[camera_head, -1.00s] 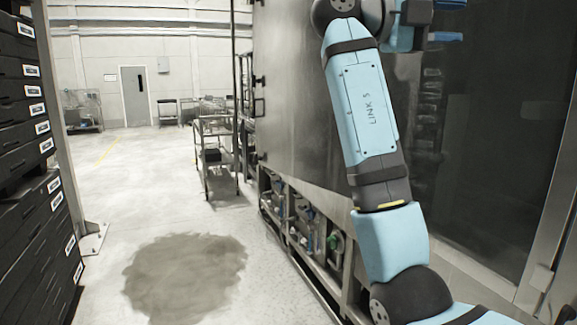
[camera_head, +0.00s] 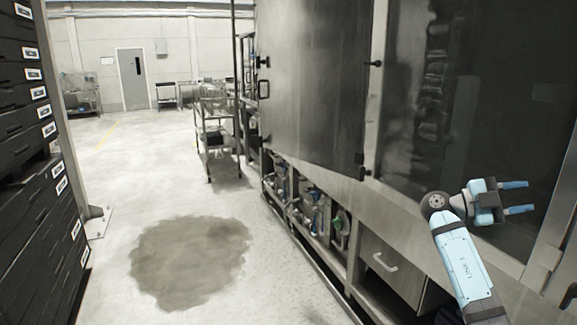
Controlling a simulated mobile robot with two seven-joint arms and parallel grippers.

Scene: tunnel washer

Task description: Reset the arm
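My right arm comes in from the bottom right of the head view, bent, with its gripper (camera_head: 518,197) pointing right. The two blue fingers are apart with a gap between them, and nothing shows between them. The gripper shows in front of the dark glass of the tunnel washer (camera_head: 312,75). I cannot tell how far it is from the glass. My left arm and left gripper are not in view.
A stack of black labelled crates (camera_head: 35,215) stands along the left edge. A dark wet patch (camera_head: 190,262) lies on the open floor. A metal cart (camera_head: 217,135) stands beside the washer. A grey door (camera_head: 133,80) is in the far wall.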

